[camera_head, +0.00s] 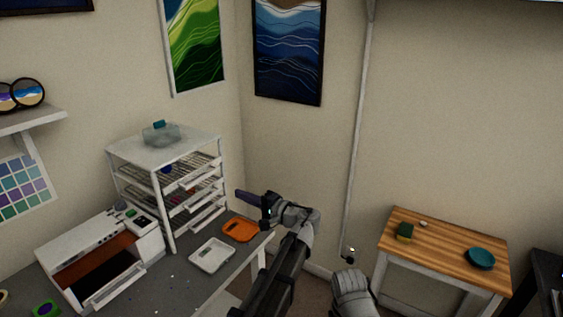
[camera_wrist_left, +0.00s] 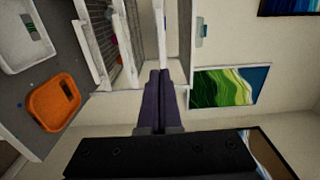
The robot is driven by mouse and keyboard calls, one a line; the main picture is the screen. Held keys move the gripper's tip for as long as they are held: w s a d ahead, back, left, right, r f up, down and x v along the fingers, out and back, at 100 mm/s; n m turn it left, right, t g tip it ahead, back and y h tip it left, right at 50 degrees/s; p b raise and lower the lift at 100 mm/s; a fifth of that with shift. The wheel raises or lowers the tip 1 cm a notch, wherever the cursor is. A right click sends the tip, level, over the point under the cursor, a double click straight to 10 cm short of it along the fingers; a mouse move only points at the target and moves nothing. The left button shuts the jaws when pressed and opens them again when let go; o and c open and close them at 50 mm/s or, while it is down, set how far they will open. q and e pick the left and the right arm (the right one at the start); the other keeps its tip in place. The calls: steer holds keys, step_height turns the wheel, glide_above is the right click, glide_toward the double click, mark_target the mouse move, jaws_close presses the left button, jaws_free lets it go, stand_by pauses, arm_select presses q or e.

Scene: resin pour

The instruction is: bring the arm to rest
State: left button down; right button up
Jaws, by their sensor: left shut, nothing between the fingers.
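My left gripper (camera_head: 249,199) is raised in the middle of the head view, above the right end of the grey workbench (camera_head: 182,286). Its purple fingers point left toward the white rack. In the left wrist view the fingers (camera_wrist_left: 158,82) lie together, shut with nothing between them. The gripper appears apart from everything around it. A grey-white rounded part of my own body shows at the bottom centre of the head view. My right gripper does not show.
A white drawer rack (camera_head: 160,187) stands on the workbench, beside a white machine (camera_head: 68,251). An orange tray (camera_head: 241,230) and a white tray (camera_head: 212,255) lie near the bench's right end. A wooden table (camera_head: 450,250) stands at the right with a teal dish (camera_head: 481,258).

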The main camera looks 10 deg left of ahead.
arm_select(q)
steer(key=s+d+f+g+h, duration=0.2)
steer(key=s+d+f+h, duration=0.45)
steer(key=s+f, duration=0.3)
steer(key=s+d+f+g+h, duration=0.2)
steer(key=s+d+f+h, duration=0.3)
steer(key=s+d+f, duration=0.4)
steer(key=s+d+f+g+h, duration=0.2)
steer(key=s+d+f+h, duration=0.1)
steer(key=s+d, duration=0.3)
steer(key=shift+s+d+f+h, duration=0.15)
steer(key=shift+s+h, duration=0.5)
steer(key=shift+s, duration=0.05)
